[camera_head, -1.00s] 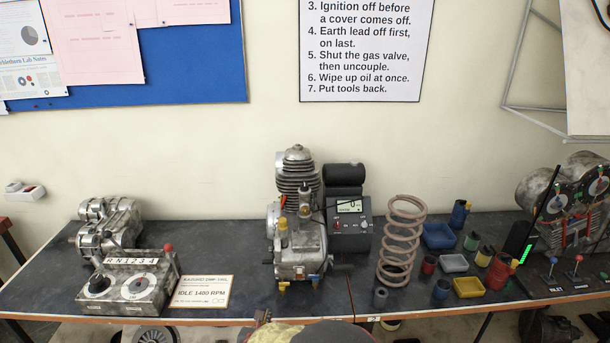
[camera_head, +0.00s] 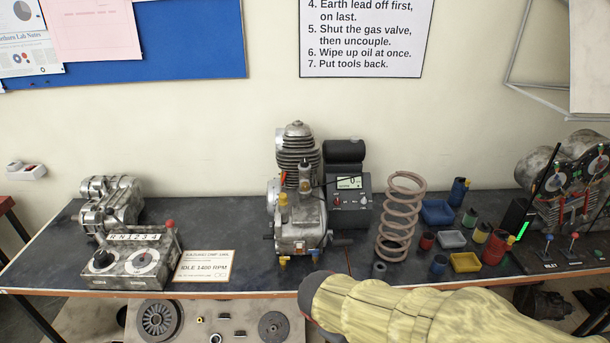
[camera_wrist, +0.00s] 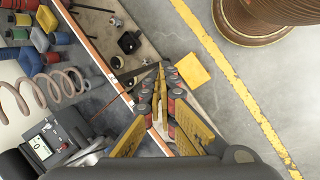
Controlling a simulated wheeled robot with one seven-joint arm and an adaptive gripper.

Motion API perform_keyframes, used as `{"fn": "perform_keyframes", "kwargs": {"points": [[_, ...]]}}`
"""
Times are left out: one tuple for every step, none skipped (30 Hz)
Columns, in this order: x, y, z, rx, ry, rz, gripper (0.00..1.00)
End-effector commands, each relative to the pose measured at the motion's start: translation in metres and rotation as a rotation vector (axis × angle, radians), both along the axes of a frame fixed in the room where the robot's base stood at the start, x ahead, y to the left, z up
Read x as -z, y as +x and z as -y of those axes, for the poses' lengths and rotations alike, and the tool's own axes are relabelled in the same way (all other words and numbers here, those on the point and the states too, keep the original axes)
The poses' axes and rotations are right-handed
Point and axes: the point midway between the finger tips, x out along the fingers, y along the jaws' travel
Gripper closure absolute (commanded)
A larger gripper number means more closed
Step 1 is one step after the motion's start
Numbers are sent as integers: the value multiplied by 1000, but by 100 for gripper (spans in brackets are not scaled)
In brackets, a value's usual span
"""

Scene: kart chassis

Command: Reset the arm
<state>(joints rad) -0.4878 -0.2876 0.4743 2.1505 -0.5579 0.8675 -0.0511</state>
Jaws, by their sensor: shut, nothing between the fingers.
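My gripper (camera_wrist: 160,72) shows in the wrist view with its two yellow-and-black fingers together at the tips and nothing between them. It is over the area in front of the bench edge, above a lower shelf and the floor. My arm, in a pale yellow sleeve, crosses the lower right of the head view (camera_head: 430,312). The gripper itself cannot be made out there. The engine (camera_head: 300,205) stands upright on the bench (camera_head: 235,215), apart from my arm.
A gearbox unit (camera_head: 130,262) with dials stands left on the bench. A coil spring (camera_head: 401,218), a meter (camera_head: 350,198) and several small coloured bins and cups stand right of the engine. A lower shelf (camera_head: 245,310) holds discs and small parts. A yellow floor line (camera_wrist: 235,75) runs beside a rusty drum (camera_wrist: 250,22).

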Motion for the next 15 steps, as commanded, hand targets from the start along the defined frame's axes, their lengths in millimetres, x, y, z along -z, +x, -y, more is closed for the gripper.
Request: {"fn": "perform_keyframes", "kwargs": {"points": [[-19, -18, 9, 131, 92, 24, 100], [-28, -29, 11, 207, 148, 35, 100], [-41, -43, 13, 303, 222, 51, 100], [-49, -53, 14, 368, 276, 65, 100], [-58, -61, 15, 427, 328, 79, 100], [-70, -71, 16, 500, 396, 104, 100], [-79, -77, 17, 547, 443, 124, 100], [-88, -82, 19, 587, 486, 146, 100], [-101, -87, 22, 632, 539, 182, 100], [-109, -90, 25, 660, 570, 211, 100], [-118, -92, 29, 682, 595, 241, 100], [-129, -94, 36, 704, 617, 284, 100], [-138, -94, 43, 716, 626, 319, 100], [-145, -94, 48, 727, 634, 348, 100], [-155, -94, 54, 740, 644, 381, 100]]}}
